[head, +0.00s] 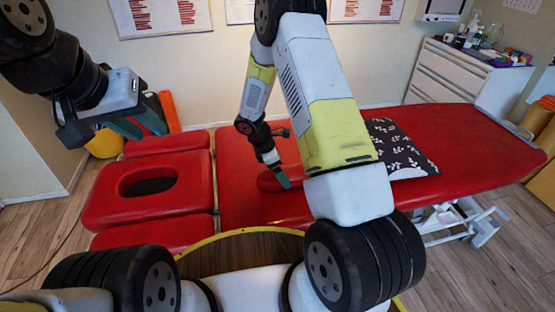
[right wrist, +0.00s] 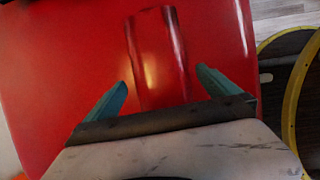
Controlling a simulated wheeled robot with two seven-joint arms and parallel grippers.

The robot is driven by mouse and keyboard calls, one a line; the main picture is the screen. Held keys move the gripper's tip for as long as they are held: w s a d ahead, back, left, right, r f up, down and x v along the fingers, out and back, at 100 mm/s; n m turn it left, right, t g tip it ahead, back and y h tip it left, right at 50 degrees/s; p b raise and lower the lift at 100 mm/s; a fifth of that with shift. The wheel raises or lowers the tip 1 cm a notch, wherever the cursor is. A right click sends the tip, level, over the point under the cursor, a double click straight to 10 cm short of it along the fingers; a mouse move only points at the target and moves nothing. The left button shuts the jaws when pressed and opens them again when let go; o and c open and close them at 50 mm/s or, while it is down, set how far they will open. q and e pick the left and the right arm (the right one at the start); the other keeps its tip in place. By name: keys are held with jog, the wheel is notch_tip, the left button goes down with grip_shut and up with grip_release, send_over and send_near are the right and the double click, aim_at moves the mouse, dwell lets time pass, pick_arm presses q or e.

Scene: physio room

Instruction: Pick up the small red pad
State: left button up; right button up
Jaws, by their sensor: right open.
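The small red pad (right wrist: 155,45) is a glossy rounded red roll lying on the red treatment table. In the head view only part of it (head: 268,181) shows, and my right arm hides the rest. My right gripper (head: 284,178) is at the pad. In the right wrist view its two teal fingers (right wrist: 162,80) are spread apart, one on each side of the pad's near end, with red showing between them and the pad. My left gripper (head: 142,122) hangs in the air at the left, its teal fingers apart and nothing visible between them.
The red treatment table (head: 480,150) with a face-hole headrest (head: 98,205) fills the middle. A black patterned pillow (head: 400,145) lies right of my right arm. A white drawer cabinet (head: 450,75) with bottles stands at the back right. An orange and yellow item (head: 170,108) stands behind my left gripper.

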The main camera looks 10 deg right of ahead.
jog(key=x, duration=0.3)
jog(key=shift+s+d+f, duration=0.1)
jog(key=shift+d+f, duration=0.2)
jog(key=c, duration=1.6)
jog(key=shift+r, duration=0.2)
